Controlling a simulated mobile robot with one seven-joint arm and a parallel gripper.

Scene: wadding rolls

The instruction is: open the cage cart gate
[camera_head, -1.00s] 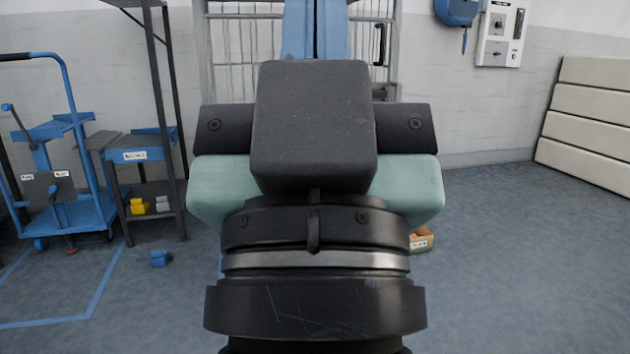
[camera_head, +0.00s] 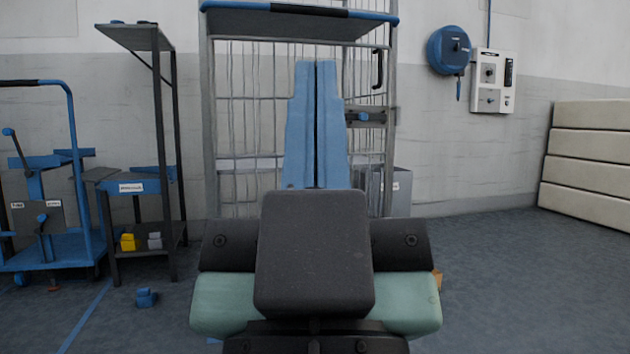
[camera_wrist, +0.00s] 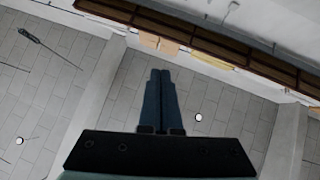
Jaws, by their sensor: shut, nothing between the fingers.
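The cage cart (camera_head: 208,150) stands ahead against the wall, with a grey frame and wire mesh. A blue bar (camera_head: 230,6) with a black middle crosses its top. A black pull handle (camera_head: 377,68) and a dark latch-like piece (camera_head: 368,116) sit at its right side. My gripper (camera_head: 317,64) points upward in front of the mesh, its blue fingers shut together and empty. It hides the middle of the cart. Whether it touches the cart cannot be told. The wrist view also shows my gripper (camera_wrist: 159,72), with no cage cart recognizable there.
A blue trolley (camera_head: 55,255) and a dark shelf rack (camera_head: 165,150) stand at left. A small blue object (camera_head: 146,298) lies on the floor. A grey box (camera_head: 402,190) is by the cart's right side. Stacked pale blocks (camera_head: 590,165) stand far right. Floor at right is clear.

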